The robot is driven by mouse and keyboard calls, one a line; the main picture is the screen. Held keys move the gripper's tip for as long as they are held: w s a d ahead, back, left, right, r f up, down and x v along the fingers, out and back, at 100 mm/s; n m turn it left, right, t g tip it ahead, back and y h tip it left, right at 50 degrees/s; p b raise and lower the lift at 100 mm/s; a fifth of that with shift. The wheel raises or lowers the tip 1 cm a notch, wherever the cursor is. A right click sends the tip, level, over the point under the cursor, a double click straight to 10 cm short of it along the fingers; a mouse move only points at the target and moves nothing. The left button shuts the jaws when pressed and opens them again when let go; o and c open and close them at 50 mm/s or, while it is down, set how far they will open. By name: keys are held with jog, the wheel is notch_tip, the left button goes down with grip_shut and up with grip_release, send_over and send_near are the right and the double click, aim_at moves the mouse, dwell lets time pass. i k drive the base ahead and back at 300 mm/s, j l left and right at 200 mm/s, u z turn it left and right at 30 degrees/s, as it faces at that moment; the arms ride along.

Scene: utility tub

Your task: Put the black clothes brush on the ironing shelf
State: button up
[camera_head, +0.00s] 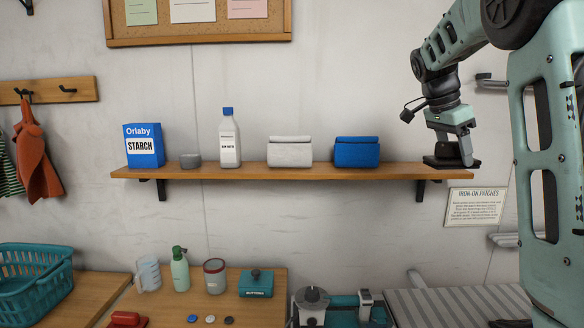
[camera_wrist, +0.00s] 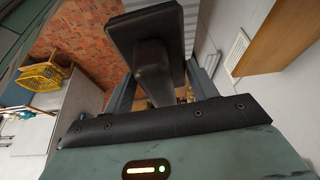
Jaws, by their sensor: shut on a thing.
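The ironing shelf (camera_head: 215,173) is a long wooden board on the wall in the head view; its underside edge shows at the right of the wrist view (camera_wrist: 270,45). My gripper (camera_head: 462,150) is at the shelf's right end. It is shut on the black clothes brush (camera_head: 447,161), which also fills the upper middle of the wrist view (camera_wrist: 150,30). In the head view the brush is level with the shelf's top, at or just past its right end. I cannot tell whether it touches the wood.
The shelf top right of the blue pouch is bare. A notice (camera_head: 474,207) hangs below the right end.

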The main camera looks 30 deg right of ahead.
aim_at(421, 169)
jog(key=i+l, duration=0.7)
jog(key=l, duration=0.2)
